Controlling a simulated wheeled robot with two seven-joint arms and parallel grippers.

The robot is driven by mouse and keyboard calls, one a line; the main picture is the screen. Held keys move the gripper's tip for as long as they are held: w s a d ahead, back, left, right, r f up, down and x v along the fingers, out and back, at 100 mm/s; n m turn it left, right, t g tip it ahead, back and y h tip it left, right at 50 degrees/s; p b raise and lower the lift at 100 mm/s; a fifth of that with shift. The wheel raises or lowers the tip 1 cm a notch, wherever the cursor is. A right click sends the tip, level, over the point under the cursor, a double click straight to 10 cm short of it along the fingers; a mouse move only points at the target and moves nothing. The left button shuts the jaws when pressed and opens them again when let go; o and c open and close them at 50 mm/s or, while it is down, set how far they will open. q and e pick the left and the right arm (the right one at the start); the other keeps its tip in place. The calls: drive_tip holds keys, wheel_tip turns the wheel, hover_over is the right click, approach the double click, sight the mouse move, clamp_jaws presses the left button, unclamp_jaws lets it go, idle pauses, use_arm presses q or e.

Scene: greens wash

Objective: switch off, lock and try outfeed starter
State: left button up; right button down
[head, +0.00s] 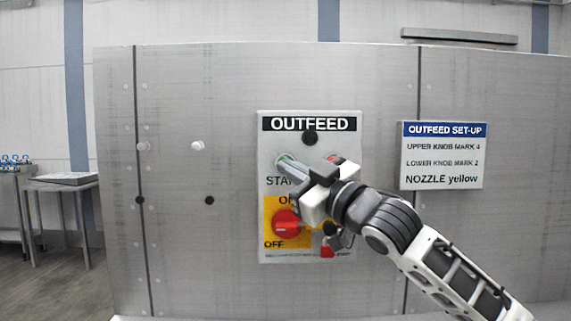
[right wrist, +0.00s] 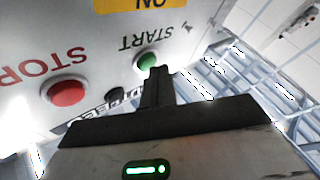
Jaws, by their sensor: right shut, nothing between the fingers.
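The grey OUTFEED starter panel (head: 268,180) is on the steel wall. Its red rotary switch (head: 286,222) sits on a yellow plate, with its handle roughly level, above the OFF mark. My right gripper (head: 282,162) is shut and empty, its tips at the green START button (right wrist: 147,61); whether they touch cannot be told. The red STOP button (right wrist: 65,91) is clear of the fingers in the right wrist view and partly hidden in the head view. A red padlock-like item (head: 327,250) is low on the panel, partly behind my gripper. My left gripper is not in view.
A set-up sign (head: 441,155) is right of the panel. White knobs (head: 198,146) and dark round spots (head: 209,200) are on the wall to the left. A small steel table (head: 62,184) stands far left.

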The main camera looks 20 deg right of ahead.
drive_tip(key=shift+w+d+p, duration=0.15)
drive_tip(key=shift+w+p, duration=0.25)
drive_tip(key=shift+s, duration=0.15)
idle(0.5)
drive_tip(key=shift+s+a, duration=0.25)
drive_tip(key=shift+s, duration=0.4)
drive_tip(key=shift+s+a+b, duration=0.2)
drive_tip(key=shift+s+a, duration=0.05)
drive_tip(key=shift+s, duration=0.55)
drive_tip(key=shift+s+a+b, duration=0.2)
drive_tip(key=shift+s, duration=0.65)
drive_tip(key=shift+s+a+b, duration=0.2)
drive_tip(key=shift+s+a, duration=0.05)
drive_tip(key=shift+s, duration=0.55)
